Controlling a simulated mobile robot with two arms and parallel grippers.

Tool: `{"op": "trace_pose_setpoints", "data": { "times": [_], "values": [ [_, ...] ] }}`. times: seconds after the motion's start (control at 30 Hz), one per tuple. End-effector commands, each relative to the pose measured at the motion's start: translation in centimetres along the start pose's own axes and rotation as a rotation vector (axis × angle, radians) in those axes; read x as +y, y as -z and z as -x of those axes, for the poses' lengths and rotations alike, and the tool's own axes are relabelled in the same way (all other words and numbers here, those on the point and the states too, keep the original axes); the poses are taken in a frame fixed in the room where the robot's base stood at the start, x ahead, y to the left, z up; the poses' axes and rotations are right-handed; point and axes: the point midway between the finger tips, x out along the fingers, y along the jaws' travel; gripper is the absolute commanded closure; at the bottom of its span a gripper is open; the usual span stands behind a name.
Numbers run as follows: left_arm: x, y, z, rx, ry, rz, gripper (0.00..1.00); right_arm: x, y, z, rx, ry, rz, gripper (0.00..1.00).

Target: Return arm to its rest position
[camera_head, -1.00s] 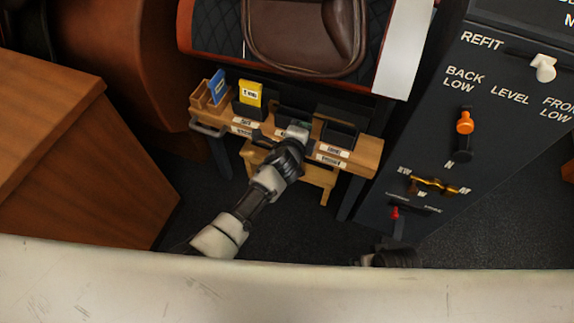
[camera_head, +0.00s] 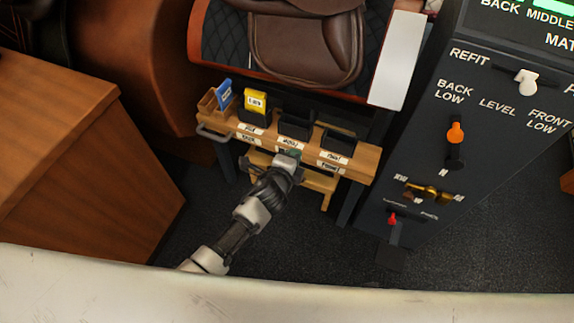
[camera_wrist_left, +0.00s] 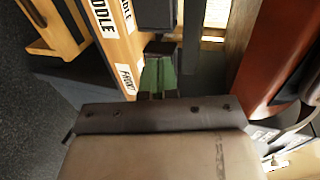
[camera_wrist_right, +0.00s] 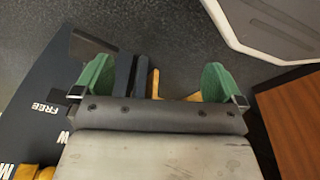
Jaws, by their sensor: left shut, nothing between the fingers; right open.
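My left gripper (camera_head: 289,154) is in front of the small wooden rack (camera_head: 362,160), by its labelled front edge, in the head view. In the left wrist view its green fingers (camera_wrist_left: 158,80) are together with nothing between them, close to the rack's labels. My right gripper is outside the head view. In the right wrist view my right gripper (camera_wrist_right: 157,84) has its green fingers spread wide apart, empty, above the dark floor.
The rack holds a blue card (camera_head: 224,94), a yellow card (camera_head: 255,104) and dark bins (camera_head: 338,142). A dark control panel (camera_head: 440,200) with levers stands right. A wooden cabinet (camera_head: 90,170) stands left.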

Motion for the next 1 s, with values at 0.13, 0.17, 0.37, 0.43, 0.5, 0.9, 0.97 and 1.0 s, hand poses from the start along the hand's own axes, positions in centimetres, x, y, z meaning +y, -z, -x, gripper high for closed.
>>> {"op": "trace_pose_setpoints", "data": {
  "times": [0.13,0.17,0.37,0.43,0.5,0.9,0.97,1.0],
  "values": [
    [-0.1,0.0,2.7,0.000,-0.002,0.000,1.00,-0.1,-1.9,-1.3,-0.017,0.002,0.003,0.00],
    [-0.1,0.1,3.1,0.001,-0.001,0.000,1.00,-0.1,-2.1,-1.5,-0.018,0.002,0.004,0.00],
    [-0.1,0.1,4.9,0.001,0.000,0.000,1.00,-0.2,-3.3,-2.4,-0.024,0.003,0.006,0.00],
    [0.0,0.1,5.1,0.001,0.000,-0.001,1.00,-0.2,-3.5,-2.5,-0.024,0.003,0.006,0.00],
    [0.0,0.1,5.1,0.001,-0.001,-0.001,1.00,-0.2,-3.5,-2.6,-0.024,0.003,0.006,0.00],
    [12.8,-4.3,9.3,-0.202,-0.314,0.484,1.00,-0.2,-3.5,-2.6,-0.024,0.003,0.005,0.00],
    [16.8,-5.3,11.5,-0.287,-0.405,0.642,1.00,-0.2,-3.5,-2.6,-0.024,0.003,0.005,0.00],
    [19.2,-5.9,13.0,-0.346,-0.459,0.741,1.00,-0.2,-3.5,-2.6,-0.024,0.003,0.005,0.00]
  ]
}}
